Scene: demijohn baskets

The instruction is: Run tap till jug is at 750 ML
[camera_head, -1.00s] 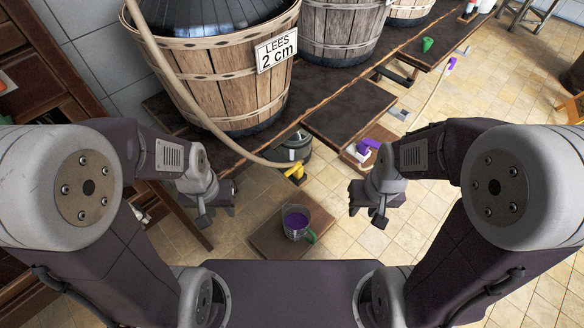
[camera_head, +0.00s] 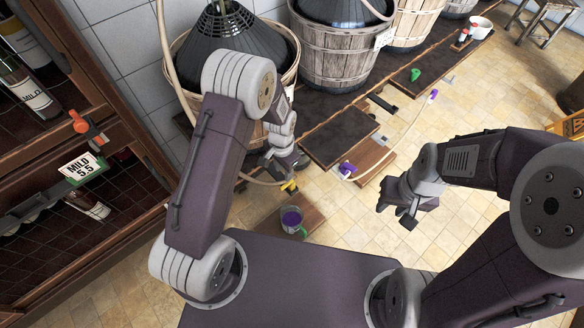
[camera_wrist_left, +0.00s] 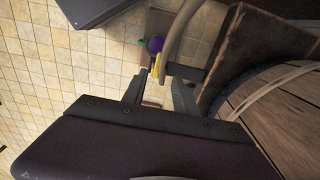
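The jug (camera_head: 292,221) stands on a low brown board, with purple liquid inside and a green handle; its level marks are too small to read. Purple and green of the jug also show in the left wrist view (camera_wrist_left: 154,45). The yellow tap (camera_head: 289,186) is at the hose end above the jug, and in the left wrist view (camera_wrist_left: 156,66) it lies just beyond my fingertips. My left gripper (camera_wrist_left: 156,82) is open; in the head view (camera_head: 284,166) it is close above the tap. My right gripper (camera_head: 396,207) appears open and empty, right of the jug.
A tan hose (camera_head: 164,60) runs down past the big basketed demijohn (camera_head: 180,50). A dark bench (camera_head: 338,135) with more baskets runs toward the back right. A bottle rack (camera_head: 75,200) stands at left. Tiled floor is open at right.

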